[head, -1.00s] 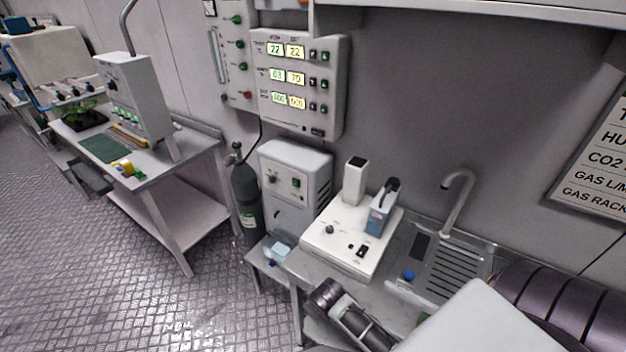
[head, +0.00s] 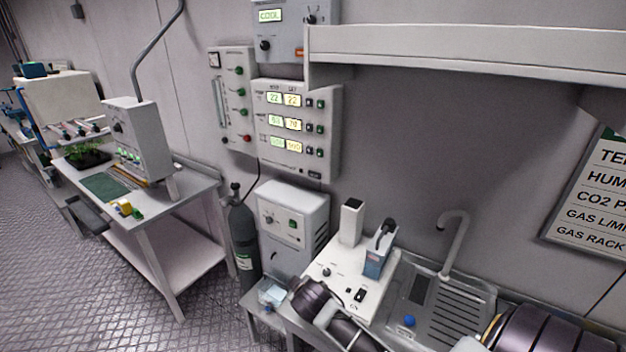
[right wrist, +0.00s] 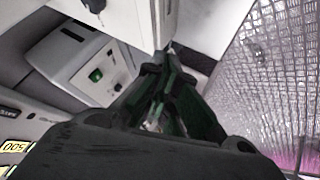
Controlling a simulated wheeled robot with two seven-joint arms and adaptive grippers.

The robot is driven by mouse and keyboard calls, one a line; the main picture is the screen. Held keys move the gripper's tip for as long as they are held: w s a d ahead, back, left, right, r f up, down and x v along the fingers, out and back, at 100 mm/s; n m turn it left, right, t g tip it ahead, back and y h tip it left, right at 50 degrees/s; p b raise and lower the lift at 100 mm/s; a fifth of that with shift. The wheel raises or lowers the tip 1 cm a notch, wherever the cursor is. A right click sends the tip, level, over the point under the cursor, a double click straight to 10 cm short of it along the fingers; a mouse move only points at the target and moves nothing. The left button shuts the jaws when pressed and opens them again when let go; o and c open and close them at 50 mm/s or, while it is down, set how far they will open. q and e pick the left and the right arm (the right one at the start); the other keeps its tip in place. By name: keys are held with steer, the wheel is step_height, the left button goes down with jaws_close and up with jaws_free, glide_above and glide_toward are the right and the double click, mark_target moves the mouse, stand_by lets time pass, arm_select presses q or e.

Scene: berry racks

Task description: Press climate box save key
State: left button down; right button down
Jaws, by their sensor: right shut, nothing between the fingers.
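The climate box (head: 325,140) is a pale wall panel with three rows of lit displays and small dark keys beside each row. A separate small dark key (head: 315,174) sits at its lower right edge; its label is too small to read. In the right wrist view, part of the box with lit digits (right wrist: 14,146) shows at the lower left. My right gripper (right wrist: 168,75) is shut and empty, apart from the box, with a pale cabinet beyond it. In the head view its fingers do not show. My left gripper is not in view.
Below the box stand a pale cabinet (head: 297,215), a gas cylinder (head: 243,240) and a white bench instrument (head: 345,285). A sink with a tap (head: 455,240) lies to the right. A shelf (head: 450,50) juts out at the box's upper right.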

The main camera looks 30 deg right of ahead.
mark_target(314, 175)
steer(key=w+d+r+n+t+h, duration=0.1)
steer(key=w+d+r+t, duration=0.2)
steer(key=w+r, duration=0.7)
steer(key=w+d+r+n+t+h, duration=0.1)
steer(key=w+d+r+t, duration=0.3)
steer(key=w+d+r, duration=0.4)
steer(key=w+r+h, duration=0.1)
steer(key=w+r, duration=0.1)
steer(key=w, duration=0.1)
steer(key=shift+w+r+n, duration=0.15)
steer(key=shift+r+n, duration=0.25)
steer(key=shift+d, duration=0.2)
steer(key=w+d, duration=0.3)
steer(key=d, duration=0.5)
steer(key=shift+w, duration=0.2)
steer(key=shift+w+d, duration=0.35)
steer(key=shift+d, duration=0.45)
stand_by(2.5)
steer(key=shift+a, duration=0.15)
steer(key=shift+s+a, duration=0.4)
steer(key=shift+a, duration=0.25)
